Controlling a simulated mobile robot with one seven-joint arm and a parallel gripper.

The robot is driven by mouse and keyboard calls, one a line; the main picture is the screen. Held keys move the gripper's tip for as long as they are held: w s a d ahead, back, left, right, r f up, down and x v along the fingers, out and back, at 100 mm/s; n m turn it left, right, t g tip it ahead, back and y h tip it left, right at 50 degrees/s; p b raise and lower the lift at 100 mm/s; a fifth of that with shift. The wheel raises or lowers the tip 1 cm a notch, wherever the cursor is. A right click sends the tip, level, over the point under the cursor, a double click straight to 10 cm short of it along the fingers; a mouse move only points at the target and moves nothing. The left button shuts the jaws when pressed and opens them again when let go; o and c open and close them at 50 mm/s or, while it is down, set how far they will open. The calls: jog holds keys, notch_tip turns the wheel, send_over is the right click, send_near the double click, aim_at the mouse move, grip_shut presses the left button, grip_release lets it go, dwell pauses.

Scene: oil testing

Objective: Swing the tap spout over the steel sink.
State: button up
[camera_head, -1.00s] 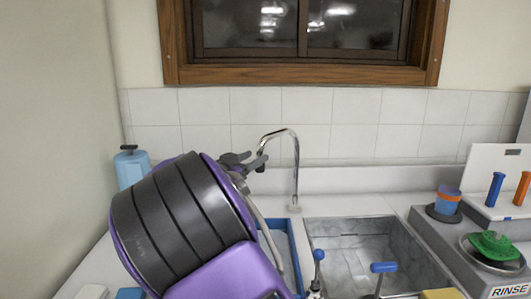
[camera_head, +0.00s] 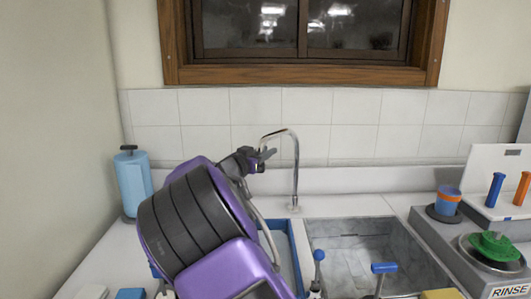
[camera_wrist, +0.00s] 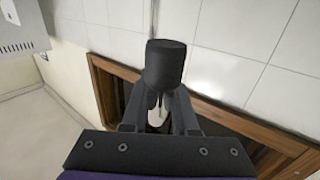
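The chrome tap (camera_head: 296,178) rises from the counter behind the basins. Its arched spout points left, with its end above the blue-rimmed basin (camera_head: 293,258), not above the steel sink (camera_head: 350,262) to the right. My gripper (camera_head: 264,158) is at the spout's end, which it mostly hides in the head view. In the wrist view the dark cylindrical spout tip (camera_wrist: 166,66) stands at the ends of my gripper's two fingers (camera_wrist: 160,104). A gap shows between the fingers. I cannot tell whether they grip the tip or only flank it.
A blue paper roll (camera_head: 134,184) stands at the left by the wall. Blue-topped levers (camera_head: 383,268) rise at the sink's front. A grey station with a green item (camera_head: 493,245) and blue cup (camera_head: 447,200) lies right. The wall is close behind the tap.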

grip_shut()
dwell(0.9)
jog(key=shift+s+d, duration=0.1)
